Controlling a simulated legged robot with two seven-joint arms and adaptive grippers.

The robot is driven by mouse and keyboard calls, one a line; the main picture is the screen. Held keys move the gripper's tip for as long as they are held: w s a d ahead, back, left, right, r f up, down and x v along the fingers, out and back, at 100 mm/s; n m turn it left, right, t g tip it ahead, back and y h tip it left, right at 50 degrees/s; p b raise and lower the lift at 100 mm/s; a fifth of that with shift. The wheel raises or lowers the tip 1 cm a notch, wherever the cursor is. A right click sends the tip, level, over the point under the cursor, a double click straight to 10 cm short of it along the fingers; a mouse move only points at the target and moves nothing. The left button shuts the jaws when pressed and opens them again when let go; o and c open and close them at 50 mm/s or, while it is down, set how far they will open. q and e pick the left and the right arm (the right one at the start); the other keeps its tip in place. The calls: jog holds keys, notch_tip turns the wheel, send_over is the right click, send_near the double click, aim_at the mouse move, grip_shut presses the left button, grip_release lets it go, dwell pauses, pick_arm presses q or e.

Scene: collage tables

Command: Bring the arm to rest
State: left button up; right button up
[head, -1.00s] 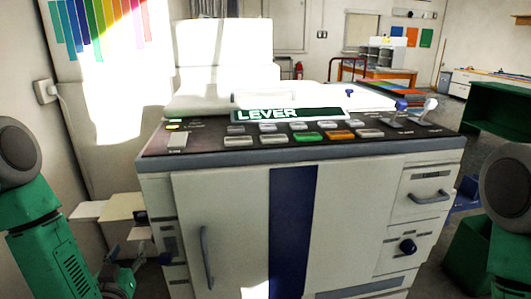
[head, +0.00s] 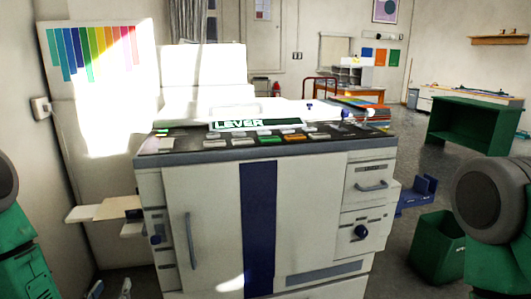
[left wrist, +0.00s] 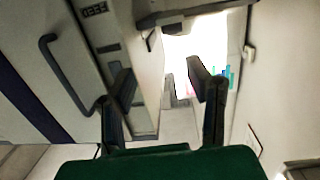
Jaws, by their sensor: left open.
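My left arm comes in at the lower left of the head view. The tips of its gripper (head: 110,291) just show at the bottom edge, low beside the left side of a big white machine (head: 215,220). In the left wrist view the two dark fingers of my left gripper (left wrist: 159,82) stand wide apart with nothing between them. The machine's side and a door handle (left wrist: 62,75) are to their left. My right arm shows at the right edge of the head view, but its gripper is out of view.
The machine has a dark button panel (head: 205,141) and a "LEVER" sign (head: 256,124) on top. A side tray (head: 95,212) sticks out at its left. A green bin (head: 437,247) and a green bench (head: 470,129) stand to the right. Grey floor is open between them.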

pick_arm(q)
jog(key=s+d+f+m+g+h+p, duration=0.2)
jog(key=s+d+f+g+h+p, duration=0.2)
jog(key=s+d+f+g, duration=0.45)
jog(key=s+d+m+g+p, duration=0.1)
jog(key=s+g, duration=0.6)
jog(key=s, duration=1.3)
jog(key=shift+d+m+p, duration=0.3)
jog(key=shift+d+p, duration=0.3)
jog(key=shift+p, duration=0.3)
